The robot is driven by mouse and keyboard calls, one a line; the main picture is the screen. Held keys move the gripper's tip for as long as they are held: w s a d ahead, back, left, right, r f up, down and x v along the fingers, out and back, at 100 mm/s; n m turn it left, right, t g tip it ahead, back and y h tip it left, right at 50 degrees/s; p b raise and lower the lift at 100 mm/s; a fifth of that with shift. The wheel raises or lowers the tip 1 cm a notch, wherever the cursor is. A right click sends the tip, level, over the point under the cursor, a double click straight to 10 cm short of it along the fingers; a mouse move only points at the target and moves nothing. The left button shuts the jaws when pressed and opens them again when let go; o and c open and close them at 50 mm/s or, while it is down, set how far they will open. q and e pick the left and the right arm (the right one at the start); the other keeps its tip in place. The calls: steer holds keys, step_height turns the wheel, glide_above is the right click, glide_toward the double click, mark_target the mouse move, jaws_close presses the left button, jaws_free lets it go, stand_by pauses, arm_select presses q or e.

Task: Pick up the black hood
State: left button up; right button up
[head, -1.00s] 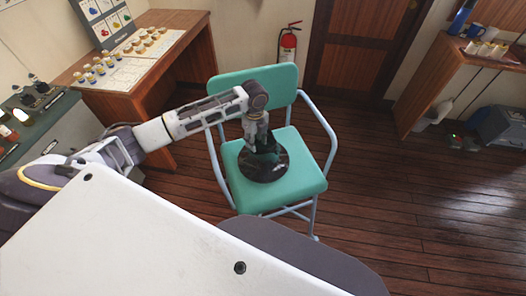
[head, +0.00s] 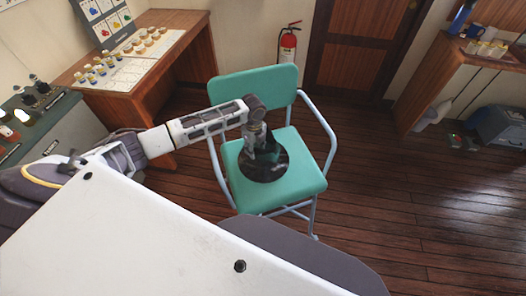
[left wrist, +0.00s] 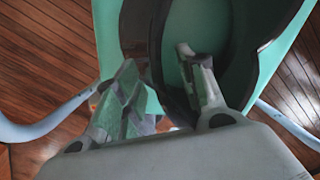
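The black hood (head: 281,170) lies on the teal seat of a chair (head: 300,190). It is dark, glossy and round. My left gripper (head: 266,153) points down over it and hides part of it. In the left wrist view the hood (left wrist: 268,22) shows as a dark curved band around a teal area. My left gripper's two fingers (left wrist: 157,60) are spread, with part of the dark band passing between them. Contact with the band cannot be told. My right gripper is not in view.
The chair's pale blue armrests (head: 322,125) flank the seat, and its teal backrest (head: 235,87) rises behind my gripper. A wooden desk (head: 185,55) stands at the back left. A red fire extinguisher (head: 287,47) hangs on the wall.

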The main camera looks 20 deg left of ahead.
arm_select(q)
jaws_close()
steer(key=shift+r, duration=0.1)
stand_by(0.7)
steer(key=shift+r+b, duration=0.35)
steer(key=shift+r, duration=4.65)
